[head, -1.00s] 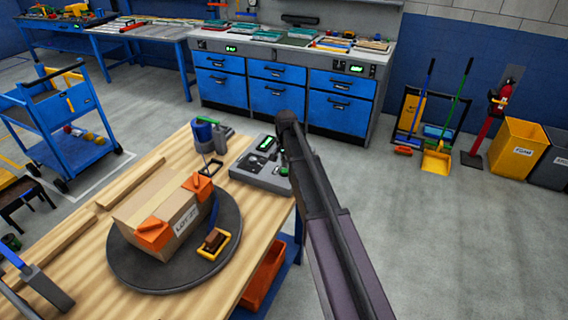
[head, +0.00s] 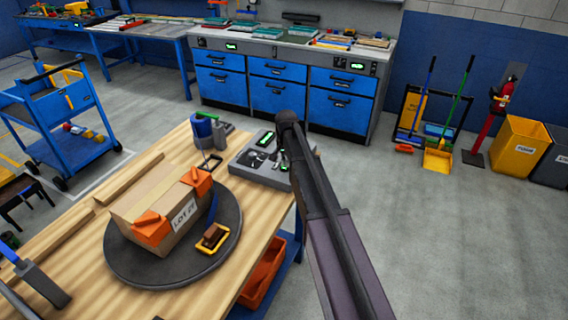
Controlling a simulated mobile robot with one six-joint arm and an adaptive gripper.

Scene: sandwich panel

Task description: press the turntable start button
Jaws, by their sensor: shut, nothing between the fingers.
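The turntable (head: 130,265) is a dark round disc on the wooden bench. A cardboard box (head: 150,205) with orange corner pieces and a lot label lies on it. A grey control box (head: 250,174) with a small green display and dark controls sits behind it, near the bench's right edge. I cannot tell which control is the start button. My arm reaches in from the lower right, and its end is above the control box's right side. My gripper (head: 284,160) is shut and empty, mostly hidden by the arm. I cannot tell whether it touches the box.
A yellow-framed brown object (head: 212,237) lies on the turntable's front right. A blue cylinder (head: 203,127) and grey tool stand behind it. Wooden strips (head: 128,179) lie at left. An orange bin (head: 264,272) sits below the bench edge.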

